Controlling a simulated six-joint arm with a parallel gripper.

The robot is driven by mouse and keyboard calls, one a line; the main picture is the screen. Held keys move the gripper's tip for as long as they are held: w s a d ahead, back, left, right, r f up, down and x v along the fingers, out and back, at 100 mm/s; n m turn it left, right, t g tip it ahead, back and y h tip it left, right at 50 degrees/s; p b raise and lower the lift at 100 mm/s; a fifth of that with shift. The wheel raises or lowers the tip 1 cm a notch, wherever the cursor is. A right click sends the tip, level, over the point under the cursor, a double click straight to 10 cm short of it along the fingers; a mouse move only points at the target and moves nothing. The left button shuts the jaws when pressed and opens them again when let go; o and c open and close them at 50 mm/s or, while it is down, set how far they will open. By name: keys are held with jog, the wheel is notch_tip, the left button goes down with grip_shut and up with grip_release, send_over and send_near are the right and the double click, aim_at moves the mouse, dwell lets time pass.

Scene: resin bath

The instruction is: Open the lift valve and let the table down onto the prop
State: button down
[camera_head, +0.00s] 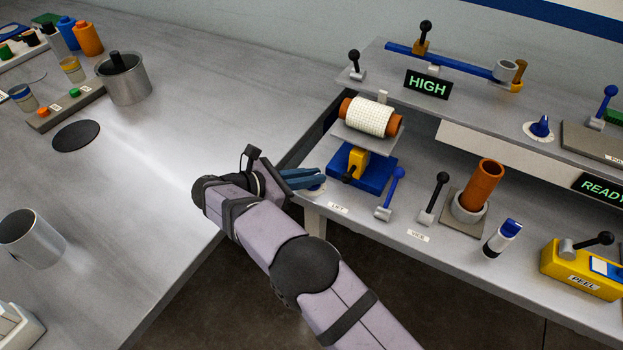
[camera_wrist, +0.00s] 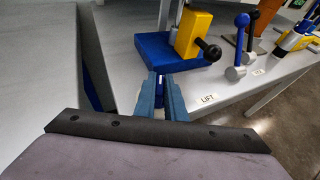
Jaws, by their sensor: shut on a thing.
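My gripper (camera_head: 320,178) is at the front left corner of the right-hand bench, by the LIFT label (camera_head: 337,208). Its blue fingers are shut on the lift valve knob, which they mostly hide; a bit of blue shows between them in the wrist view (camera_wrist: 160,90). The lift table (camera_head: 372,142) is a grey plate carrying a white gridded roll (camera_head: 367,117) on an orange tube. Under it a yellow prop (camera_head: 358,160) with a black ball handle stands over a blue base (camera_head: 376,181). I cannot tell whether plate and prop touch.
A blue lever (camera_head: 390,190) and a black VICE lever (camera_head: 434,196) stand right of the lift. An orange tube (camera_head: 483,182) stands farther right. A gap separates the two benches.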

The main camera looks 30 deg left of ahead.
jog(key=shift+s+f, duration=0.1)
jog(key=shift+f, duration=0.1)
dwell(0.3)
jog(key=c, duration=1.8)
grip_release()
jog(key=shift+r, duration=0.1)
jog(key=b+v, duration=0.1)
jog(key=v, duration=0.3)
jog(key=shift+s+a, duration=0.25)
jog(key=shift+a, duration=0.05)
jog(key=shift+b+v, duration=0.35)
jog(key=shift+v, duration=0.95)
jog(key=shift+r, duration=0.1)
